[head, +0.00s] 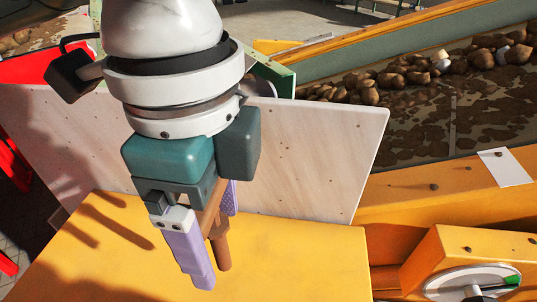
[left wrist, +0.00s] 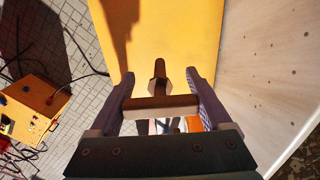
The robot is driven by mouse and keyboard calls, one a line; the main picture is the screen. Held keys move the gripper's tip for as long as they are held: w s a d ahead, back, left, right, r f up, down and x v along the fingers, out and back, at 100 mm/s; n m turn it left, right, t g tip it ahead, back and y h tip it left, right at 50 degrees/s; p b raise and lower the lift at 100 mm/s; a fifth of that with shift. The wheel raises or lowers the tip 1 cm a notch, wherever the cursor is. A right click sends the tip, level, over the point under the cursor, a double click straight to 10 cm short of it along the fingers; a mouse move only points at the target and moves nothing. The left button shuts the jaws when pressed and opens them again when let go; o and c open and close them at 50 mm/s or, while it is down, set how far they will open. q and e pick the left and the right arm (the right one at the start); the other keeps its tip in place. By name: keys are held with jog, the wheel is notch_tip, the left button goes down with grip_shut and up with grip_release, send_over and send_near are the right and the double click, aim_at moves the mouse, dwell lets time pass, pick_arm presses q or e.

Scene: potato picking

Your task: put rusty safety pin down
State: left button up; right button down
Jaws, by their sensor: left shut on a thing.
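The rusty safety pin (head: 221,250) is a brown rod with a crossbar, held by my left gripper (head: 212,240). In the left wrist view the pin's crossbar (left wrist: 160,108) spans between the two purple fingers of the left gripper (left wrist: 160,76), and its rod points out past them. In the head view the near finger hides part of the pin, and its lower end points down over the yellow surface (head: 300,262). The gripper's shadow falls to the left on that surface, so the pin looks raised above it. My right gripper is not in view.
A pale wooden board (head: 310,150) stands upright behind the yellow surface. Beyond it runs a conveyor (head: 415,130) with potatoes (head: 370,96). A round gauge (head: 470,283) sits at the lower right. The yellow surface around the pin looks clear.

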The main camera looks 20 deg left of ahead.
aim_at(224, 264)
pick_arm(q)
notch_tip(224, 264, down, 7)
jog(key=shift+r+b, duration=0.1)
jog(key=shift+b, duration=0.45)
jog(key=shift+f, duration=0.2)
jog(key=o, duration=1.1)
jog(key=shift+o, duration=0.2)
jog(key=shift+r, duration=0.1)
notch_tip(224, 264, up, 12)
jog(key=shift+r+p, duration=0.15)
jog(key=shift+p, duration=1)
